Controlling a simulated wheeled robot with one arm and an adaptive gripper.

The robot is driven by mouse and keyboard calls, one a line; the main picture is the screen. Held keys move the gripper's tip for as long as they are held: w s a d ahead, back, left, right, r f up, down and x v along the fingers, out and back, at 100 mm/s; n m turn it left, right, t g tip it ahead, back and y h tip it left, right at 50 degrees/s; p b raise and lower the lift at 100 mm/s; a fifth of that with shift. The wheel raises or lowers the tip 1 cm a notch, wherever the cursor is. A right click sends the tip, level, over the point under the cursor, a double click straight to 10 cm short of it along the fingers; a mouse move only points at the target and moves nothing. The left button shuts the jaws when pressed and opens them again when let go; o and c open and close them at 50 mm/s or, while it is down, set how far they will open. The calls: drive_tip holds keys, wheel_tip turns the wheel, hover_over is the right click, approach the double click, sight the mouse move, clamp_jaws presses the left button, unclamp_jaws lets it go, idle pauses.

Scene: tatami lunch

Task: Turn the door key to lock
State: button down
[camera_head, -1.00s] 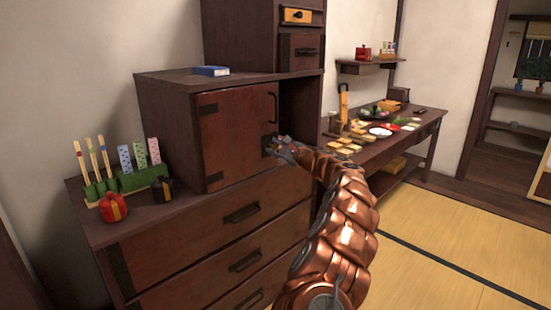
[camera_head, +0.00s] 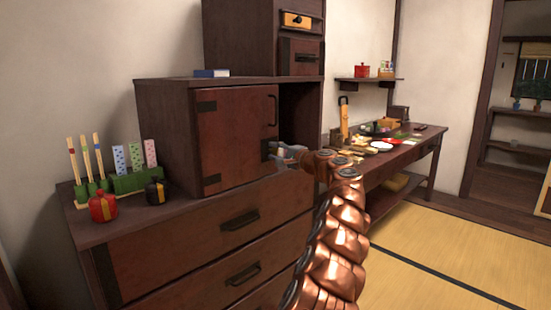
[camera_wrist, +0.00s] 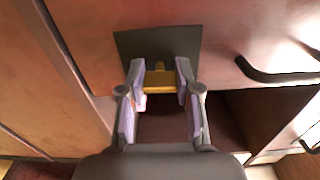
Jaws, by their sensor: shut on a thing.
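The cabinet door (camera_head: 235,135) is reddish brown and looks closed, with a dark handle at its upper right. A dark lock plate sits at the door's right edge; it fills the upper middle of the wrist view (camera_wrist: 135,45). A brass-coloured key (camera_wrist: 159,78) stands out from the plate. My gripper (camera_wrist: 160,92) has its two pale fingers on either side of the key and is shut on it. In the head view my gripper (camera_head: 274,152) is at the lock plate and hides the key.
Below the door is a drawer chest (camera_head: 190,245) with dark pulls. On its left top stand a green rack (camera_head: 130,183), a red pot (camera_head: 103,207) and a dark pot (camera_head: 157,191). A low table (camera_head: 405,150) with food is at right. The tatami floor is clear.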

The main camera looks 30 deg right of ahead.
drive_tip(key=shift+n, duration=0.3)
idle(0.4)
drive_tip(key=c, duration=0.8)
unclamp_jaws()
drive_tip(key=shift+s, duration=0.15)
drive_tip(key=v, duration=1.1)
drive_tip(key=shift+s, duration=0.35)
drive_tip(key=shift+d, duration=0.1)
